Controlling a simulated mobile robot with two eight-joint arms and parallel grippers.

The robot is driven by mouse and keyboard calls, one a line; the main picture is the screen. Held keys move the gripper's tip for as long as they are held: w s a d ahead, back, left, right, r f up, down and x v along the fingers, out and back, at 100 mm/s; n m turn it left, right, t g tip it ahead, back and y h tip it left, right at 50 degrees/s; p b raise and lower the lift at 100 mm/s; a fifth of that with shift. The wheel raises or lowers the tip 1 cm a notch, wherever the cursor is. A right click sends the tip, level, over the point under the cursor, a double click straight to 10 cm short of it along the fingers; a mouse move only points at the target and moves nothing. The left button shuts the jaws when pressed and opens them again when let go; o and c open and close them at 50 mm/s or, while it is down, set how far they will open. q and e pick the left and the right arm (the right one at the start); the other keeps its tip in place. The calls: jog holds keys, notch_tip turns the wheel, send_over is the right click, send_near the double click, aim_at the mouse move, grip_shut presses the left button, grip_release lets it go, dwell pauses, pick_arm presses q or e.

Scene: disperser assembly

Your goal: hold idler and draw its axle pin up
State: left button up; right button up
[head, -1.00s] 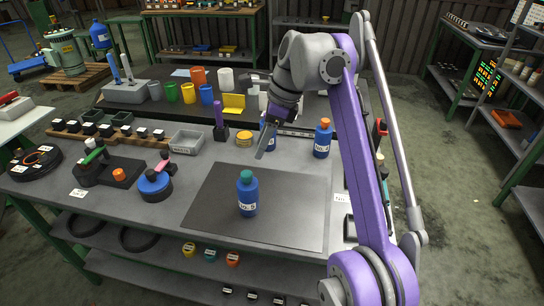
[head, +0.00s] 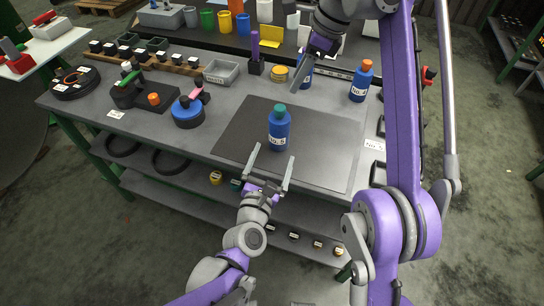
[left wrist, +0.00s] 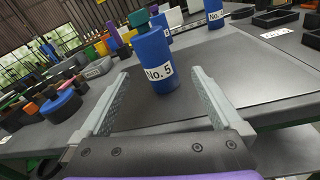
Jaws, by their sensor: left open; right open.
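No part in view is marked as the idler or its axle pin, so I cannot tell which they are. A blue round part with a black rim (head: 188,113) and a pink lever on top (head: 194,95) sits left of the dark mat. Beside it a black fixture (head: 126,92) carries a green handle and an orange knob (head: 153,99). My left gripper (head: 270,166) is open and empty at the table's front edge, its fingers toward the blue No. 5 bottle (head: 279,130), also in the left wrist view (left wrist: 153,62). My right gripper (head: 298,76) is open near another blue bottle (head: 306,70).
The No. 5 bottle stands upright on the dark mat (head: 325,158), which is otherwise clear. A No. 4 bottle with an orange cap (head: 361,82) stands at the right. A grey bin (head: 221,74), a yellow tin (head: 279,74) and a purple post (head: 255,48) stand behind the mat.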

aim_at(279, 127)
pick_arm(q)
jog(key=n, duration=0.3)
jog(key=shift+w+t+y, duration=0.15)
jog(key=shift+t+y, duration=0.25)
jog(key=shift+w+n, duration=0.15)
jog(key=shift+n, duration=0.25)
jog(key=w, duration=0.3)
jog(key=w+d, duration=0.1)
jog(key=w, duration=0.6)
jog(key=shift+w+d, duration=0.2)
jog(key=shift+d, duration=0.05)
grip_shut()
